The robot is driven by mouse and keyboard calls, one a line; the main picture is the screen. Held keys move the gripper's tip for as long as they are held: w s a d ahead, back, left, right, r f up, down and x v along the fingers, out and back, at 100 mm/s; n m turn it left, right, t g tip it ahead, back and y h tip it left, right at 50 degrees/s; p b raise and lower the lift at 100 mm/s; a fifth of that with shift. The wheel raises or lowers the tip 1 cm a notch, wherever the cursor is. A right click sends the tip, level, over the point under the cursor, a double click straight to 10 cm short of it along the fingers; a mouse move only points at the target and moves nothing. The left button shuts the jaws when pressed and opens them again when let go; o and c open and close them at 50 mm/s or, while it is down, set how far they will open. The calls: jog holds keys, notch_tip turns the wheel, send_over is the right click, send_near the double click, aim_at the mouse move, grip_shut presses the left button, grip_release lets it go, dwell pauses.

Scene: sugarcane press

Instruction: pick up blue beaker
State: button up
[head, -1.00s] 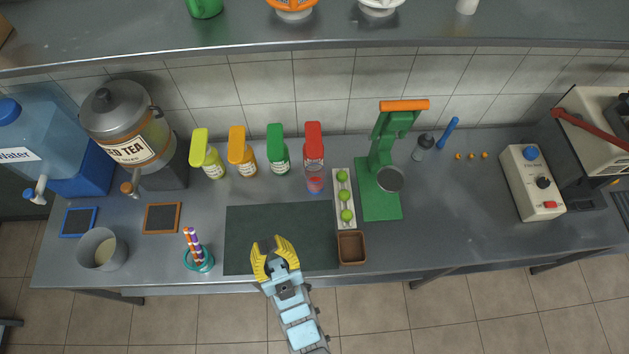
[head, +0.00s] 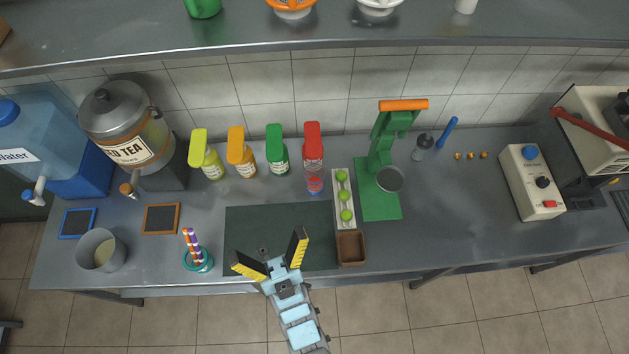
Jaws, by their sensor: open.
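A small see-through beaker (head: 315,182) with a blue tint and a red patch stands right in front of the red-capped bottle (head: 313,146); it is the only thing that looks like a blue beaker, and its details are too small to be sure. My gripper (head: 269,251) is over the front part of the dark green mat (head: 248,222). Its yellow-and-black fingers are spread wide with nothing between them. It is nearer the front edge than the beaker, to its left and well apart from it.
A white tray of green limes (head: 344,215) stands just right of the beaker, with a brown box (head: 351,247) in front. The green press (head: 381,190) is farther right. Yellow, orange and green bottles (head: 277,152) line the back left. The mat is clear.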

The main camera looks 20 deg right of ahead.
aim_at(314, 186)
jog(key=w+d+f+m+g+h+b, duration=0.1)
jog(key=w+d+f+g+b, duration=0.35)
jog(key=w+f+b, duration=0.45)
jog(key=w+d+f+g+h+b, duration=0.1)
jog(key=w+d+f+g+b, duration=0.2)
jog(key=w+f+g+b, duration=0.65)
jog(key=s+d+f+m+g+h+b, duration=0.15)
jog(key=d+f+b, duration=0.3)
jog(key=f, duration=0.75)
jog(key=d+f+m+g+h+b, duration=0.1)
jog(key=d+f+g+b, duration=0.3)
jog(key=f, duration=0.8)
jog(key=shift+t, duration=0.55)
jog(key=b+x, duration=0.2)
jog(key=x, duration=1)
jog(key=shift+f, duration=0.15)
jog(key=shift+d+b+x, duration=0.15)
jog(key=shift+b+x, duration=0.05)
jog(key=shift+x, duration=1.05)
jog(key=shift+d+b+x, duration=0.15)
jog(key=shift+x, duration=1.15)
jog(key=shift+s+f, duration=0.15)
